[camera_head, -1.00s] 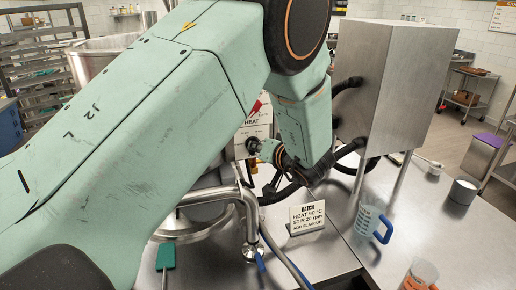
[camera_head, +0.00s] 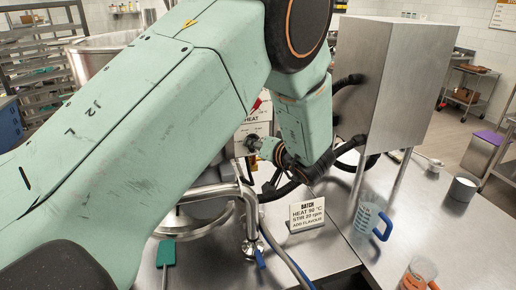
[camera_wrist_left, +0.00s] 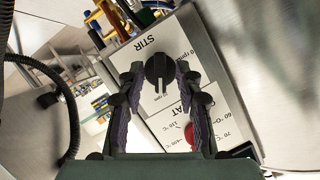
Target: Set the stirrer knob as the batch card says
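The black stirrer knob (camera_wrist_left: 159,72) sits on a white panel under the word STIR, which appears upside down in the left wrist view. My left gripper (camera_wrist_left: 160,76) has its two fingers on either side of the knob, with small gaps visible, so it looks open around it. I cannot read the knob's exact pointer setting. In the head view my left gripper (camera_head: 262,147) reaches the panel, and my arm hides much of it. The batch card (camera_head: 307,215) reads HEAT 90 °C, STIR 20 rpm, ADD FLAVOUR. My right gripper is in neither view.
A red heat knob (camera_wrist_left: 190,133) is close to one finger. A steel cabinet on legs (camera_head: 377,80) stands right of my wrist. Dark hoses, a steel pipe (camera_head: 249,215) and a green spatula (camera_head: 166,253) are near. A blue-handled jug (camera_head: 369,218) stands on the table at right.

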